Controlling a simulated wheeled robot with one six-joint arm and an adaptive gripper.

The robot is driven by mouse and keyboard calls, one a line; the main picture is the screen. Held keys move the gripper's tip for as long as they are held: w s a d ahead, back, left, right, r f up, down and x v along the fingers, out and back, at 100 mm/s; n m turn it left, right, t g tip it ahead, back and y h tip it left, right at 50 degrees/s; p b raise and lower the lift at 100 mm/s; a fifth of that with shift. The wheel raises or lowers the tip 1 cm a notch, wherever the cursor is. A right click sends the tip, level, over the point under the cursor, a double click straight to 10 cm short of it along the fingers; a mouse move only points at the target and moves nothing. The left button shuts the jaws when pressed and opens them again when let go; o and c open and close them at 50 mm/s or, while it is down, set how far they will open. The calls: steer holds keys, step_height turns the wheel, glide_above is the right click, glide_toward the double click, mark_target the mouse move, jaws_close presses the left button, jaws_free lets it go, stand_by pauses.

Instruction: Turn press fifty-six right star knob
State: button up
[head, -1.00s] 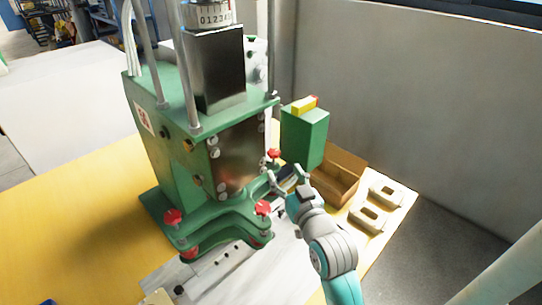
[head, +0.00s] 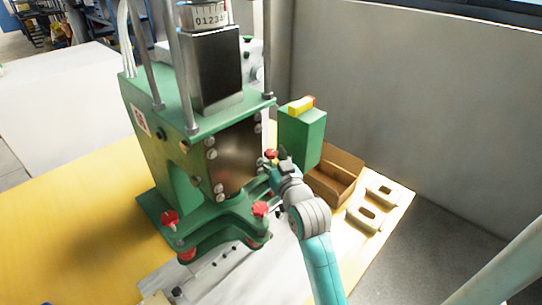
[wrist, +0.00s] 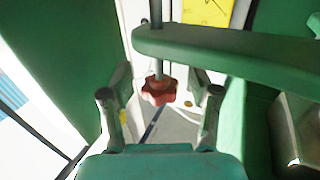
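The green press (head: 163,150) stands on the yellow table with red star knobs around its base. One red star knob (head: 271,153) shows at the press's right side, just beyond my gripper (head: 274,170). In the wrist view, a red star knob (wrist: 159,90) sits on a thin vertical rod below a green arm (wrist: 230,55). My gripper (wrist: 160,74) is open there, with one finger on each side of the knob and gaps visible on both sides. In the head view, my gripper partly hides the press's right side.
More red star knobs are at the front right (head: 260,208), front left (head: 169,218) and low front (head: 187,254). A green box (head: 302,138) and an open brown bin (head: 335,190) stand close to the right of my gripper. Pale slotted parts (head: 362,217) lie beyond.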

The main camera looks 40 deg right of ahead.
steer(key=c, duration=1)
steer(key=shift+n+t+y, duration=0.3)
steer(key=shift+n+y, duration=0.2)
steer(key=shift+y, duration=0.2)
steer(key=n+y, duration=0.2)
steer(key=y, duration=0.2)
steer(key=n+y, duration=0.3)
steer(key=y, duration=0.1)
steer(key=shift+d+t, duration=0.1)
steer(key=shift+t, duration=0.2)
steer(key=shift+n+g+y, duration=0.5)
steer(key=shift+n+y, duration=0.6)
steer(key=shift+y, duration=0.5)
steer(key=shift+n+g+y, duration=0.5)
steer(key=shift+n+y, duration=0.6)
steer(key=shift+y, duration=0.5)
steer(key=o, duration=1.2)
steer(key=shift+c, duration=0.2)
